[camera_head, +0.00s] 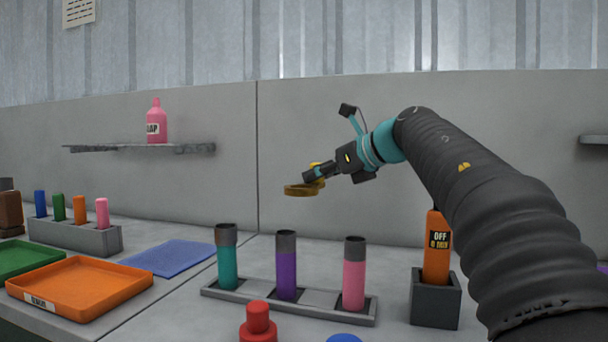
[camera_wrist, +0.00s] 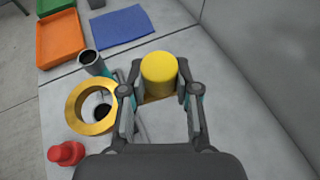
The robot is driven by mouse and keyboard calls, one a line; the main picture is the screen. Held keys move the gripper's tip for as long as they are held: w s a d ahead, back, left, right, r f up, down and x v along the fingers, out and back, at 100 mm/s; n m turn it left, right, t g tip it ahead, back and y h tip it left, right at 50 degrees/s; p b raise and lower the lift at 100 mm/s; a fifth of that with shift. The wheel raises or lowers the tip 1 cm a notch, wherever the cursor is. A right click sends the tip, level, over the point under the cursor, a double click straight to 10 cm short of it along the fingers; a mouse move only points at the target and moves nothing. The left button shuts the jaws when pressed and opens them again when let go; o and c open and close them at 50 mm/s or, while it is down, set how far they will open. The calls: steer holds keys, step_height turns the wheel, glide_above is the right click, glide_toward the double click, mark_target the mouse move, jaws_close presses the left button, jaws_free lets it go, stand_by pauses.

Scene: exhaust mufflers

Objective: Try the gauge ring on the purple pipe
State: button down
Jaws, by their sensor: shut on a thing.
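The gauge ring (camera_head: 301,190) is a yellow-brown ring, held well above the pipes and apart from them. My gripper (camera_head: 318,172) is shut on its yellow round handle (camera_wrist: 158,72). In the wrist view the ring (camera_wrist: 72,108) lies left of my fingers. The purple pipe (camera_head: 286,275) stands upright in the middle of a grey rack (camera_head: 225,294), with a dark grey top end. In the head view the ring is above it, slightly right. In the wrist view a dark pipe mouth shows partly through the ring, off its centre; its colour is hidden.
A teal pipe (camera_head: 228,265) and a pink pipe (camera_head: 354,280) flank the purple one. A red knob (camera_head: 258,322) stands in front. An orange tray (camera_head: 80,287) and blue mat (camera_head: 170,258) lie left.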

steer(key=a+f+n+g+y+b, duration=0.1)
steer(key=a+f+b, duration=0.2)
steer(key=f, duration=0.2)
steer(key=shift+s+a+f, duration=0.3)
steer(key=shift+a+f, duration=0.1)
steer(key=shift+f+b, duration=1.15)
steer(key=shift+f, duration=0.95)
stand_by(2.6)
stand_by(1.1)
step_height(320, 180, up, 7)
steer(key=p, duration=0.5)
stand_by(1.0)
